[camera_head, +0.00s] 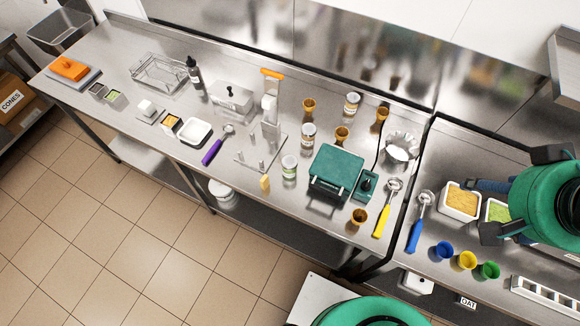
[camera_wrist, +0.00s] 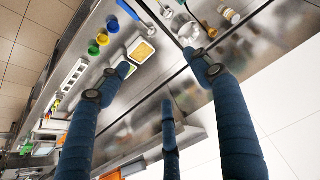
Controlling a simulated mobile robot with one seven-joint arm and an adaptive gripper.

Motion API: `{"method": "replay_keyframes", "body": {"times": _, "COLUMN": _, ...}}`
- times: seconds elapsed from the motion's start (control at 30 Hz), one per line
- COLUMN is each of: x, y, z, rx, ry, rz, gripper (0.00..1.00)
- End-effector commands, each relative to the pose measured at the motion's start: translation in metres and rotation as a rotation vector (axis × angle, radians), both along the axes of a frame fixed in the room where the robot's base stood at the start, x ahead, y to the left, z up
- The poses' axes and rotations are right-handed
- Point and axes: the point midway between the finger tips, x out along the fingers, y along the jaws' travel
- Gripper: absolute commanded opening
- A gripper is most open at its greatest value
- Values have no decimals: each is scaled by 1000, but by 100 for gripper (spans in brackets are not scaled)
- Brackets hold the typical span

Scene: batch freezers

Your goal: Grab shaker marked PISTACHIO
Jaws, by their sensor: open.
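Three small jar-like shakers with pale lids and labels stand on the steel counter. One with greenish contents (camera_head: 289,168) is left of the green case, a brownish one (camera_head: 308,135) is behind it, and another (camera_head: 352,104) is near the back wall. I cannot read PISTACHIO on any of them. A shaker-like jar (camera_wrist: 230,15) also shows at the top of the wrist view. My gripper (camera_head: 488,209) is at the far right, above the tubs, well apart from the shakers. Its blue fingers (camera_wrist: 163,82) are spread, open and empty.
A green case (camera_head: 336,172) stands right of the greenish shaker. Brown cones or cups, one (camera_head: 309,105) nearby, and a clear post stand (camera_head: 262,150) crowd the counter.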

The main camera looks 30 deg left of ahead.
Motion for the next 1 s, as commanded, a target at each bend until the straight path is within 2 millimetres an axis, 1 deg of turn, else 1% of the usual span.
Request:
{"method": "replay_keyframes", "body": {"times": 0.13, "x": 0, "y": 0, "z": 0, "rx": 0, "ry": 0, "rz": 0, "gripper": 65}}
{"method": "replay_keyframes", "body": {"times": 0.17, "x": 0, "y": 0, "z": 0, "rx": 0, "ry": 0, "rz": 0, "gripper": 69}}
{"method": "replay_keyframes", "body": {"times": 0.47, "x": 0, "y": 0, "z": 0, "rx": 0, "ry": 0, "rz": 0, "gripper": 69}}
{"method": "replay_keyframes", "body": {"times": 0.63, "x": 7, "y": 5, "z": -1, "rx": 3, "ry": 9, "rz": 9, "gripper": 69}}
{"method": "replay_keyframes", "body": {"times": 0.77, "x": 20, "y": 14, "z": -5, "rx": 10, "ry": 28, "rz": 24, "gripper": 69}}
{"method": "replay_keyframes", "body": {"times": 0.87, "x": 35, "y": 25, "z": -10, "rx": 17, "ry": 50, "rz": 38, "gripper": 69}}
{"method": "replay_keyframes", "body": {"times": 1.0, "x": 61, "y": 48, "z": -20, "rx": 27, "ry": 85, "rz": 66, "gripper": 69}}
